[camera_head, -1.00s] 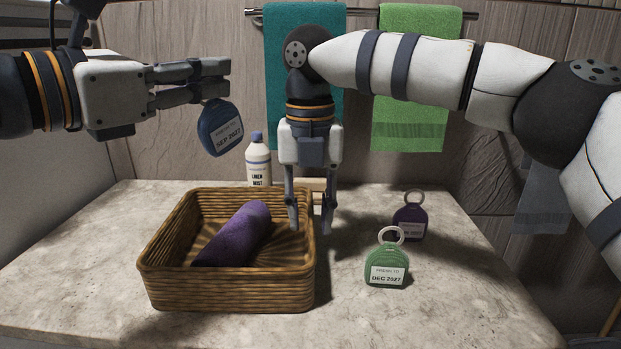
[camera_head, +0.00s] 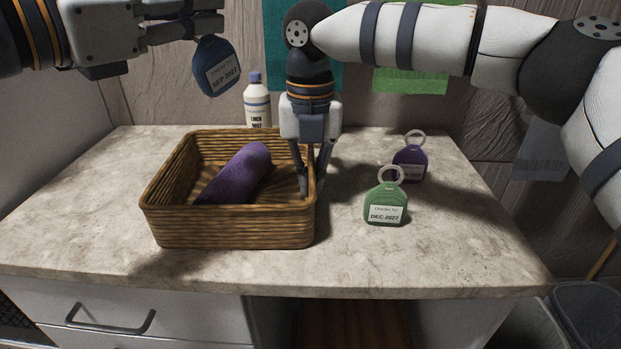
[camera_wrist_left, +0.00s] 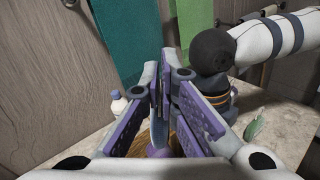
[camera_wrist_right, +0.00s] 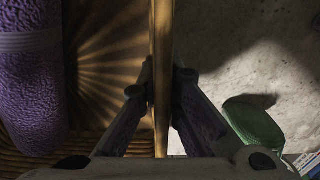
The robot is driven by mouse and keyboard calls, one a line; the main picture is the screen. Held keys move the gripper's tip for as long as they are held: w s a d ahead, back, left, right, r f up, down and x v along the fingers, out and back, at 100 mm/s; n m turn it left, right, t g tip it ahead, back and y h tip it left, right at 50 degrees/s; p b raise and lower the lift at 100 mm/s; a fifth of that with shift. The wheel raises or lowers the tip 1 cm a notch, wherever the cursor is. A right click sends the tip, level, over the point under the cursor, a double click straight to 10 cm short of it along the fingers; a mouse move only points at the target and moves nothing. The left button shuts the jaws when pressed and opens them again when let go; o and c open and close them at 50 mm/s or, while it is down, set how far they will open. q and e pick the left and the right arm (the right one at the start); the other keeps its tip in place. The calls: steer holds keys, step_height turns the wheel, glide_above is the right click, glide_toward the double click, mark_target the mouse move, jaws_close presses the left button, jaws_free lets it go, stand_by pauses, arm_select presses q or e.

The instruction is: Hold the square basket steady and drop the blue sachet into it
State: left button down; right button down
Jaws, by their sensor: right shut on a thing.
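The square wicker basket (camera_head: 230,233) stands on the stone counter with a rolled purple towel (camera_head: 236,174) inside; the towel also shows in the right wrist view (camera_wrist_right: 30,90). My right gripper (camera_head: 311,188) points down, shut on the basket's right wall. In the right wrist view that wall (camera_wrist_right: 163,40) runs between its fingers. The blue sachet (camera_head: 217,68), labelled SEP 2027, hangs from my left gripper (camera_head: 215,16), which is shut on its top. The sachet is above and behind the basket, apart from it.
A green sachet (camera_head: 385,205) and a purple sachet (camera_head: 411,162) stand right of the basket. A white bottle (camera_head: 257,105) stands behind it. The counter (camera_head: 450,250) is clear at the front right. Towels hang on the back wall.

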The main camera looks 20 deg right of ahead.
mark_target(204, 90)
arm_select(q)
steer(key=f, duration=0.9)
steer(key=shift+w+a, duration=0.35)
steer(key=shift+w, duration=0.05)
steer(key=c, duration=1.7)
jaws_free()
steer(key=v, duration=1.2)
steer(key=shift+s, duration=0.1)
